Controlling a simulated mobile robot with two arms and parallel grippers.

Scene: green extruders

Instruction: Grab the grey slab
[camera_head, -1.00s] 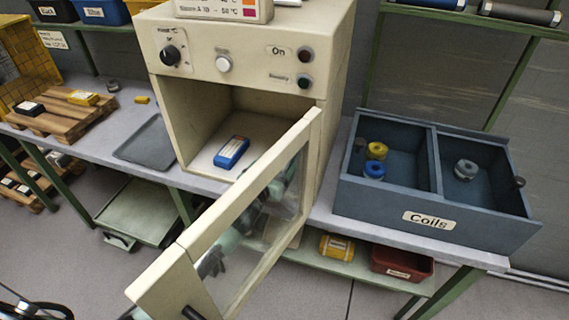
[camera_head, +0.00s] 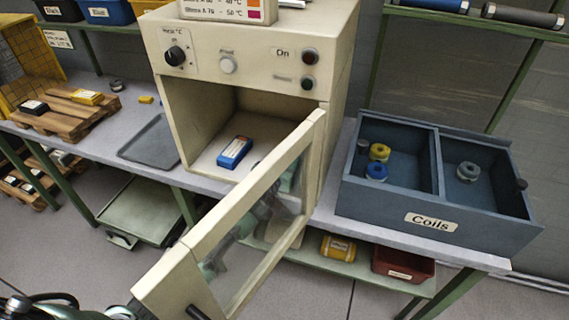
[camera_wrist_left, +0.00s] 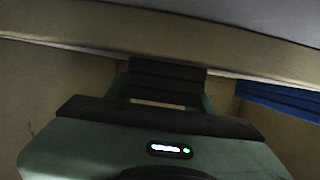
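A flat dark grey slab (camera_head: 152,143), like a shallow tray, lies on the bench left of the cream oven, with nothing on it. Part of a green and black arm of mine shows at the bottom left of the head view, its gripper not clear. My left gripper (camera_wrist_left: 166,78) shows dark in the left wrist view, close to beige surfaces. Whether its fingers are apart is too dark to tell. A grey-green gripper shape (camera_head: 262,208) shows in the oven door's glass; I cannot tell which arm it is or whether it is open.
The oven door (camera_head: 180,275) stands open and juts forward. A blue box (camera_head: 234,152) lies inside the oven. A pallet (camera_head: 65,112) with small boxes is left of the slab. A coil bin (camera_head: 385,205) stands right, with a shelf (camera_head: 490,20) above.

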